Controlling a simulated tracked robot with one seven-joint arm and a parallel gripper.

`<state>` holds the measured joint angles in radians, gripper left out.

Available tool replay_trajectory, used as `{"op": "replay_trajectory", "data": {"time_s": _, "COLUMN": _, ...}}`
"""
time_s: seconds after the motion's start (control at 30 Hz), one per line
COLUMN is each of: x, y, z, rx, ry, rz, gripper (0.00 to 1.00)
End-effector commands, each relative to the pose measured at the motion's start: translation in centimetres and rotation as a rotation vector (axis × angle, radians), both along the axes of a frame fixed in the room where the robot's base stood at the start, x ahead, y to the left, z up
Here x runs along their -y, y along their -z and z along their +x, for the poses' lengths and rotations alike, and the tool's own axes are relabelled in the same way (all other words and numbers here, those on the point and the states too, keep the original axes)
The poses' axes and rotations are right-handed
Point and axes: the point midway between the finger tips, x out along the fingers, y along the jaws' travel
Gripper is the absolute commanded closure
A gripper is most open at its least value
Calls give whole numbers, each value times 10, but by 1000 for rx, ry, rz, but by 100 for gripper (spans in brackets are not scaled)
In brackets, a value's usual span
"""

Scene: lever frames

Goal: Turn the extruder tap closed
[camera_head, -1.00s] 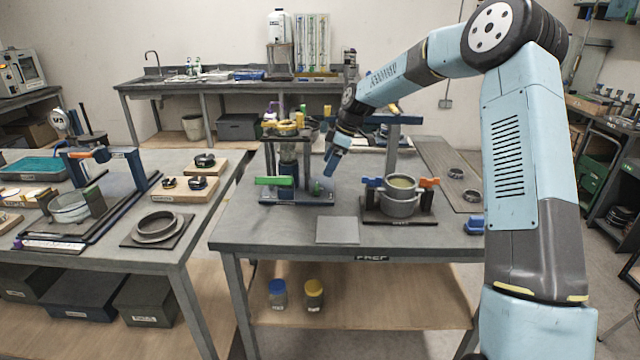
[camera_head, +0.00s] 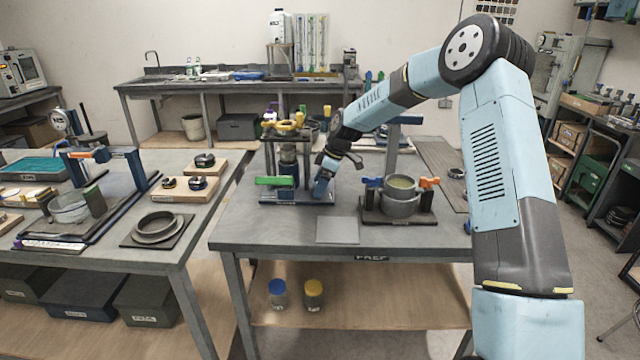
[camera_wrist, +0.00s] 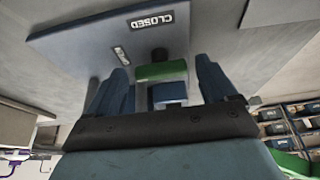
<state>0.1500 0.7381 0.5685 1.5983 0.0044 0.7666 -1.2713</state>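My gripper (camera_head: 320,192) points down at the right end of the base and hides the small green tap in the head view. In the wrist view the green tap (camera_wrist: 162,72) lies between the two blue fingers of my gripper (camera_wrist: 160,82), with gaps on both sides. The fingers are open. The base plate (camera_wrist: 80,45) shows an upside-down CLOSED label (camera_wrist: 152,19) and a smaller, unclear label (camera_wrist: 121,56).
A round pot (camera_head: 399,199) with blue and orange clamps stands right of the extruder. A flat grey plate (camera_head: 337,230) lies in front. The table's front edge around the plate is clear.

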Motion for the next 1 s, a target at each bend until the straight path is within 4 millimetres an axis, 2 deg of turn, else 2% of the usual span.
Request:
{"op": "replay_trajectory", "data": {"time_s": 0.07, "x": 0, "y": 0, "z": 0, "rx": 0, "ry": 0, "rz": 0, "gripper": 23}}
{"op": "replay_trajectory", "data": {"time_s": 0.5, "x": 0, "y": 0, "z": 0, "rx": 1, "ry": 0, "rz": 0, "gripper": 65}}
{"op": "replay_trajectory", "data": {"time_s": 0.77, "x": 0, "y": -1, "z": 0, "rx": 3, "ry": 23, "rz": 1, "gripper": 67}}
{"op": "replay_trajectory", "data": {"time_s": 1.0, "x": 0, "y": -1, "z": -1, "rx": 3, "ry": 133, "rz": 0, "gripper": 67}}
